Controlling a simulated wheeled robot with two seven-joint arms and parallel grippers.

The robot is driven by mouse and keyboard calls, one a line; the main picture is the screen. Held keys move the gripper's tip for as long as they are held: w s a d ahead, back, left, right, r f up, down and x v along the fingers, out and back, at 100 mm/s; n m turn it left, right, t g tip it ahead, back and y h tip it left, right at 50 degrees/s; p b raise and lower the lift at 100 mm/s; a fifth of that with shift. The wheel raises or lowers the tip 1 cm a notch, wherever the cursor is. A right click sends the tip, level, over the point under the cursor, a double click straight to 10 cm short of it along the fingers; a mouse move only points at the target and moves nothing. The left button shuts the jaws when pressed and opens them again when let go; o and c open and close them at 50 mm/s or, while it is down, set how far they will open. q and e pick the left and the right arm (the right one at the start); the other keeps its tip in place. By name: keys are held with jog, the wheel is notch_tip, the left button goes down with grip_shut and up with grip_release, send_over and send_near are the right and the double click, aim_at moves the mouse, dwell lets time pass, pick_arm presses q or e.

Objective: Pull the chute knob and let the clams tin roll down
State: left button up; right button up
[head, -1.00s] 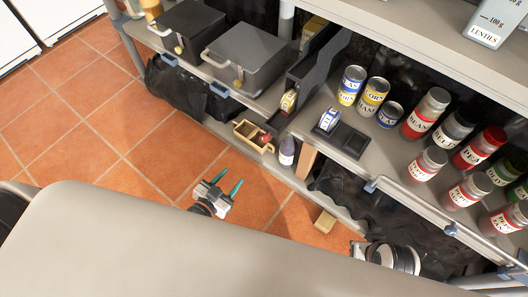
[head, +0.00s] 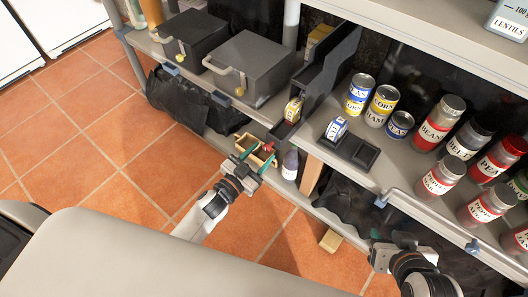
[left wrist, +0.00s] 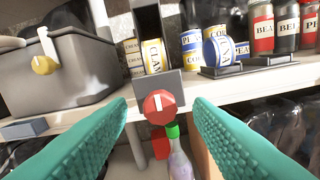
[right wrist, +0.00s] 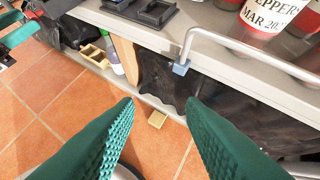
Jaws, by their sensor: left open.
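The red chute knob (left wrist: 159,107) sits on the front of a grey plate at the chute's lower end; it also shows in the head view (head: 267,147). The clams tin (left wrist: 154,56) lies on its side behind the plate, at the low end of the dark sloping chute (head: 328,75). My left gripper (head: 256,157) is open, with its teal fingers on either side of the knob's line and apart from it in the left wrist view. My right gripper (right wrist: 161,104) is open and empty, low in front of the shelf.
A wooden box (head: 256,150) and a bottle (head: 290,165) stand below the chute's mouth. A black tray (head: 363,153) with a blue-and-white tin (head: 336,128) is right of the chute. Two grey boxes are left. Several cans and jars fill the right. A rail (head: 432,222) edges the shelf.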

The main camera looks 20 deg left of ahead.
pick_arm(q)
jog(key=shift+x, duration=1)
pick_arm(e)
jog(key=shift+w+a+r+t, duration=0.25)
jog(key=shift+w+r+t, duration=0.25)
jog(key=shift+w, duration=0.2)
